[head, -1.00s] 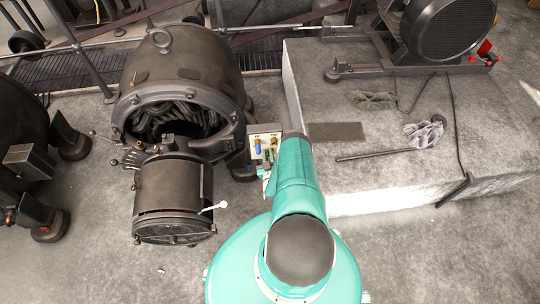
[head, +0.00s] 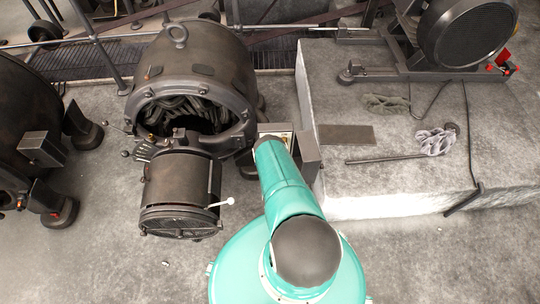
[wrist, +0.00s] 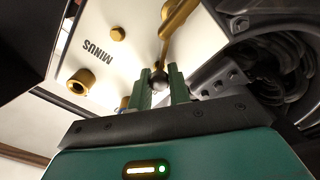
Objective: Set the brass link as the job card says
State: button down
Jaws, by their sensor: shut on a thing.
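In the wrist view, a white panel (wrist: 105,25) marked MINUS, upside down in the picture, carries several brass fittings. The brass link (wrist: 172,22) is a bar running from the top edge down to a dark ball at its lower end. The green fingers of my gripper (wrist: 160,84) are shut on that dark ball. Whether the link's far end touches a post cannot be seen. In the head view, only the top edge of the panel (head: 274,128) shows, and my arm hides the gripper and link. No job card is readable.
A dark dynamo (head: 190,65) with an open end and a drum (head: 181,190) stands left of the panel. A raised concrete plinth (head: 420,190) lies to the right, with a rod, cloths and a fan-like machine. The wrist view shows dark coils (wrist: 285,65) close by on the right.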

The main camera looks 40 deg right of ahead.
dwell(0.3)
jog(key=c, duration=1.3)
grip_release()
jog(key=v, duration=1.3)
jog(key=shift+s+a, duration=0.25)
jog(key=shift+s, duration=0.05)
jog(key=shift+a, duration=0.1)
